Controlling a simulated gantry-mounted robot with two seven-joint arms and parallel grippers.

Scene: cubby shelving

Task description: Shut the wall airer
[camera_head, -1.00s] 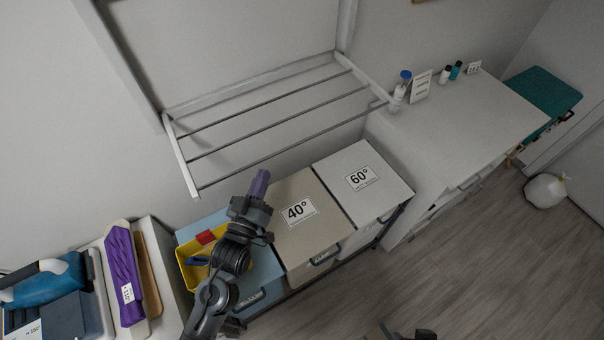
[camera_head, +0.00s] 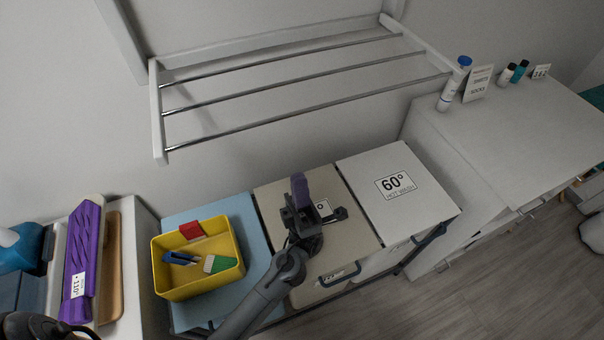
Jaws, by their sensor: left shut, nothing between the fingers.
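The wall airer (camera_head: 285,84) is folded out from the wall, its white side arms and metal rails reaching toward me. My left gripper (camera_head: 299,190) is shut and empty, its purple fingertips pointing up toward the wall. In the picture it shows below the front rail, in front of the beige hamper, and apart from the airer. My right gripper is not clearly in view; a dark piece at the lower left corner is too cut off to identify.
Below stand a blue hamper with a yellow tub (camera_head: 198,261) on it, a beige hamper (camera_head: 345,228) and a white 60° hamper (camera_head: 420,205). A bottle (camera_head: 453,88) stands on the white cabinet (camera_head: 510,140) near the airer's right end. A purple holder (camera_head: 84,255) lies at left.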

